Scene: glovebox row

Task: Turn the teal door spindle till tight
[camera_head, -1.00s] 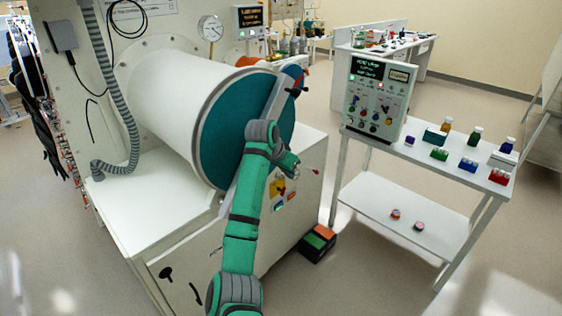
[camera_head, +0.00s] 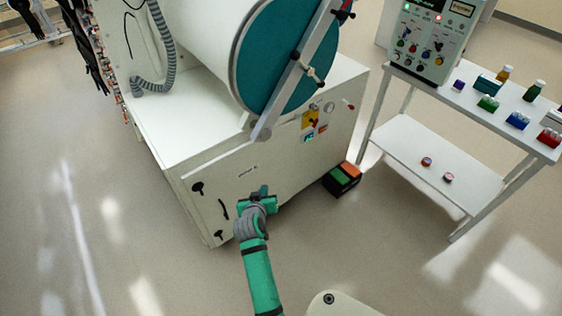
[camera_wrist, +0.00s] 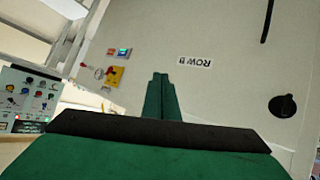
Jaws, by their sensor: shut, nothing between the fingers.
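The round teal door (camera_head: 275,60) closes the end of the white cylinder (camera_head: 205,40). A grey bar (camera_head: 290,78) crosses its face at a slant. A small cross handle with dark ends (camera_head: 313,71), which looks like the spindle, sits near the bar's middle. My gripper (camera_head: 263,191) is well below the door, in front of the white cabinet's front. Its green fingers (camera_wrist: 161,92) are shut together and empty, pointing at the cabinet panel in the wrist view. The door and spindle are outside the wrist view.
The cabinet front has black knobs (camera_wrist: 284,106), a ROW B label (camera_wrist: 195,61) and a yellow switch plate (camera_wrist: 113,75). A black box with green and orange pads (camera_head: 342,178) lies on the floor. A white table (camera_head: 470,105) with vials and a control box (camera_head: 433,38) stands right.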

